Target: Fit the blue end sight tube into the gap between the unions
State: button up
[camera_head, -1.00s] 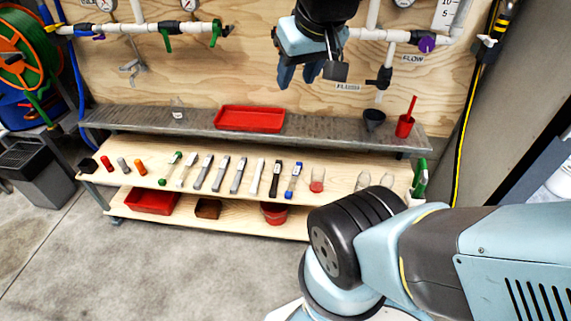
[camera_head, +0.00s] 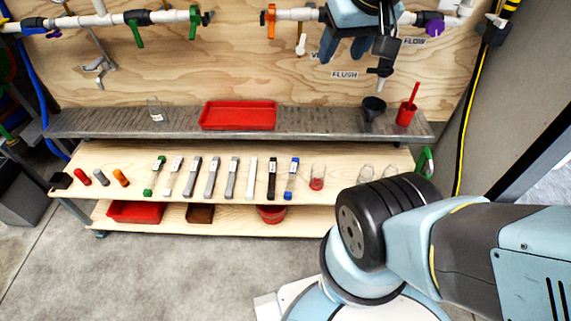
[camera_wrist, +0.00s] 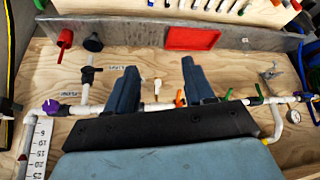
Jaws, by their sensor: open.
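The gap in the white pipe shows in the head view between the dark union (camera_head: 195,17) by the green valve and the union (camera_head: 270,16) by the orange valve. It looks empty. My gripper (camera_head: 343,52) is open and empty, high in front of the panel, right of the gap and well away from the tube. Its spread fingers also show in the wrist view (camera_wrist: 160,75), with part of the pipe behind them.
A metal ledge (camera_head: 330,122) above the shelf holds a red tray (camera_head: 237,108), a funnel (camera_head: 373,108) and a red cup (camera_head: 406,115). Similar tubes lie left of the blue one, and a glass with red contents (camera_head: 317,178) stands right. Floor in front is clear.

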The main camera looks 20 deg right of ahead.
jog(key=shift+o, duration=1)
jog(key=w, duration=0.1)
jog(key=w+f, duration=0.1)
jog(key=w, duration=0.1)
jog(key=w+d, duration=0.1)
jog(key=shift+w+f, duration=0.25)
jog(key=shift+f, duration=0.1)
jog(key=m+g+h, duration=0.1)
jog(key=m+g, duration=0.2)
jog(key=m, duration=0.1)
send_over(292, 176)
jog(key=f, duration=6.2)
jog(key=shift+s+a, duration=0.1)
jog(key=shift+s, duration=0.3)
jog(key=shift+a+x, duration=0.1)
jog(key=shift+x, duration=1.25)
jog(key=shift+a+x, duration=0.15)
jog(key=shift+x, duration=1.2)
jog(key=shift+s, duration=0.1)
jog(key=shift+c, duration=0.2)
grip_shut()
